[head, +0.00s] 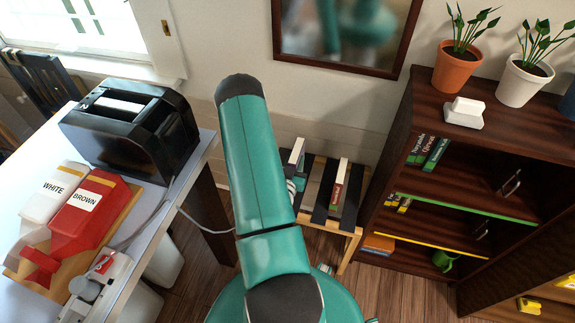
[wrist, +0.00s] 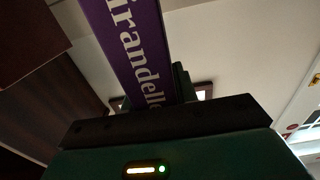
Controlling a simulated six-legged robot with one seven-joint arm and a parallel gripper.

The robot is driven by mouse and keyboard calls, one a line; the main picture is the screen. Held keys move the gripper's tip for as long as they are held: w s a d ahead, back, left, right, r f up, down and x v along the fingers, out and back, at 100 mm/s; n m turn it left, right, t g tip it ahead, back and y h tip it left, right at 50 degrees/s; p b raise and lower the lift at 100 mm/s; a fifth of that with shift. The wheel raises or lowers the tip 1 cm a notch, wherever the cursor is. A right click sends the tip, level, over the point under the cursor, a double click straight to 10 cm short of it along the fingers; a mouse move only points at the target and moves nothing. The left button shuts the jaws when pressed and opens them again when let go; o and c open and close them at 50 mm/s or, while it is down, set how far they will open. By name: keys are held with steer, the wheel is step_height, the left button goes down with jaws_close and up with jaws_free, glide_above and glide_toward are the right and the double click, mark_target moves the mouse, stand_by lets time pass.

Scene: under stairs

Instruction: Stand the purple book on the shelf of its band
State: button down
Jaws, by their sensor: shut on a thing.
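In the wrist view a purple book (wrist: 130,45) with white lettering on its spine rises from the dark jaws of my gripper (wrist: 170,112). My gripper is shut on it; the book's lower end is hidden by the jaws. In the head view my teal arm stands in the middle, and neither the gripper nor the purple book can be made out there. A dark wooden bookcase (head: 395,150) stands at the right. One shelf edge has a green band (head: 465,207) and a lower one a yellow band (head: 430,245). I see no purple band.
Green-spined books (head: 436,154) stand in the upper compartment. An orange item (head: 378,243) and a green mug (head: 443,261) are lower down. A slatted stool (head: 318,222) holding books is beside the bookcase. Potted plants (head: 457,65) stand on top. A table with a black toaster (head: 130,130) is left.

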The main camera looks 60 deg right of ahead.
steer(key=s+a+r, duration=0.3)
steer(key=s+r, duration=0.2)
steer(key=s, duration=0.4)
steer(key=shift+a, duration=0.35)
steer(key=shift+w, duration=0.25)
